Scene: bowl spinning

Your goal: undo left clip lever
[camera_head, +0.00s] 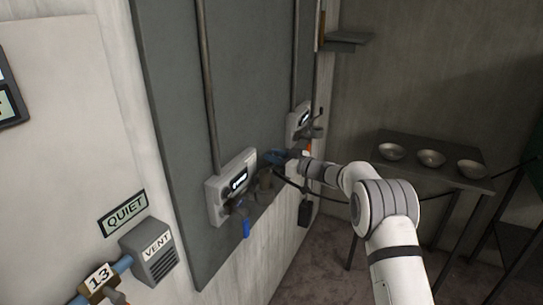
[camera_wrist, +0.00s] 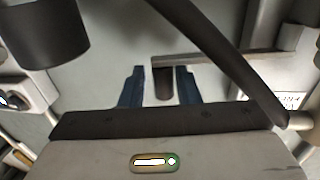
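The left wall unit (camera_head: 232,188) is a pale grey box with a small lit display. A blue-tipped lever (camera_head: 246,228) hangs at its lower front; I cannot tell whether this is the left clip lever. My gripper (camera_head: 272,157) is near the wall panel, right of this unit. In the wrist view its two blue fingers (camera_wrist: 160,86) are apart. A dark rounded tab (camera_wrist: 163,84) shows between them, with gaps on both sides. A brownish part (camera_head: 265,180) is just below the gripper in the head view. Clip details near the fingers are too small to tell.
A second grey unit (camera_head: 301,120) is farther right on the dark panel (camera_head: 180,120). A black block (camera_head: 305,213) hangs below it. A shelf (camera_head: 440,178) with three metal bowls stands at right. A dark cable or rod (camera_wrist: 225,55) crosses the wrist view.

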